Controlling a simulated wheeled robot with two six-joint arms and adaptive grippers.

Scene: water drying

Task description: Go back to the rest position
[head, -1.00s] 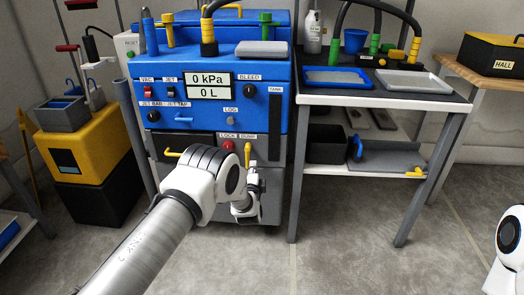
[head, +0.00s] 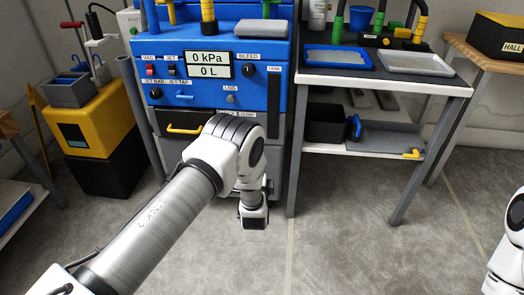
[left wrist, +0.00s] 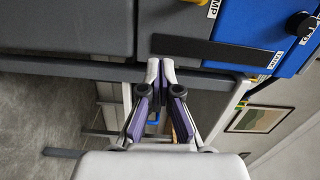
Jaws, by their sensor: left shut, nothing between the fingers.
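My left arm reaches in from the lower left in the head view, and its wrist (head: 254,212) hangs in front of the lower part of the blue machine (head: 215,95). The left fingers are hidden there. In the left wrist view my left gripper (left wrist: 160,68) is shut and empty, its two fingertips close together in front of the machine's grey and blue panels. Part of my right arm shows at the right edge of the head view. My right gripper is out of view.
A yellow handle (head: 184,130) juts from the machine beside my left arm. A metal bench (head: 380,85) with a blue tray (head: 338,60) and a grey tray (head: 415,65) stands to the right. A yellow and black unit (head: 95,150) stands left. The floor in front is clear.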

